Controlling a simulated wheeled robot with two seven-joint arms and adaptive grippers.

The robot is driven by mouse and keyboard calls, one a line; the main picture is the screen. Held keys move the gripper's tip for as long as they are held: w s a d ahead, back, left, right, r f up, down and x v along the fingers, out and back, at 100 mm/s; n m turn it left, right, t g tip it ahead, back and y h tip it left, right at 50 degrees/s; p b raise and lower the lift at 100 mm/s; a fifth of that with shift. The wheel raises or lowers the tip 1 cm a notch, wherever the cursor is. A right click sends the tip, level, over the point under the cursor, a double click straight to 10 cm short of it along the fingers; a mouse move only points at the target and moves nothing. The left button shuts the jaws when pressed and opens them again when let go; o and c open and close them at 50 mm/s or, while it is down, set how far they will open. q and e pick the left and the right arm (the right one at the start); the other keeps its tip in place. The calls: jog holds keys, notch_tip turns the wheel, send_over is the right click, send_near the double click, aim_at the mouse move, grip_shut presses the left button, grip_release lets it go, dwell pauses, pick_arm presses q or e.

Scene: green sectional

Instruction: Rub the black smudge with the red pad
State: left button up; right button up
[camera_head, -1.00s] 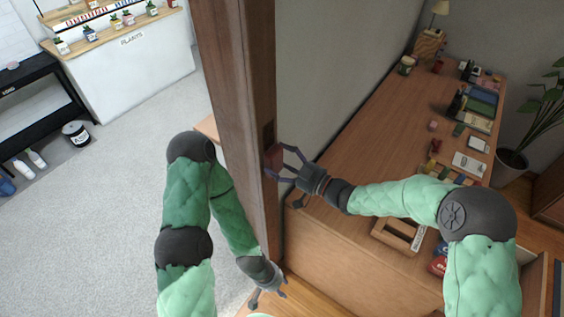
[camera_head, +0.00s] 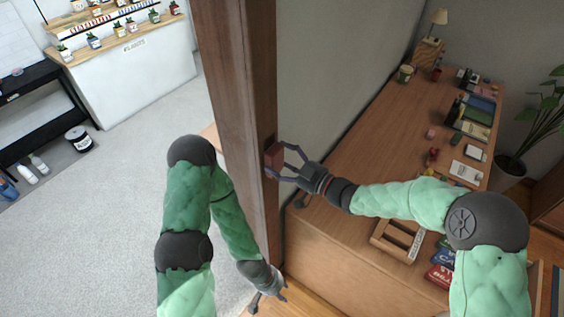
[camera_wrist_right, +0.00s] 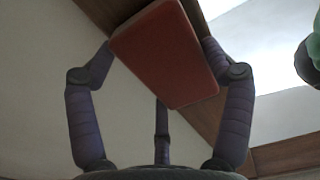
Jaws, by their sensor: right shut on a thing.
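The red pad (camera_head: 274,156) is held in the fingers of my right gripper (camera_head: 284,161), against or very near the narrow side of the wooden post. I cannot tell if it touches. In the right wrist view the pad (camera_wrist_right: 168,52) is a red block tilted between the fingers, wood behind its right side. A small dark patch, probably the black smudge (camera_head: 269,139), shows on the post just above the pad; the pad may hide part of it. My left gripper (camera_head: 269,300) is low beside the foot of the post, fingers apart and empty.
The wooden post (camera_head: 236,100) stands upright between my arms. Right of it are a grey wall (camera_head: 325,75) and a wooden desk (camera_head: 375,135) with books, a wooden box (camera_head: 398,240) and small items. Open carpet (camera_head: 110,210) lies to the left, before a white plant counter (camera_head: 145,75).

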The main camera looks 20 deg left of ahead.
aim_at(272, 133)
jog(key=shift+r+p, duration=2.8)
jog(key=shift+r, duration=1.8)
jog(key=shift+a, duration=0.1)
jog(key=shift+f, duration=0.1)
notch_tip(272, 133, down, 15)
jog(key=b, duration=1.1)
jog(key=shift+r, duration=0.2)
jog(key=v, duration=0.6)
jog(key=shift+p, duration=0.35)
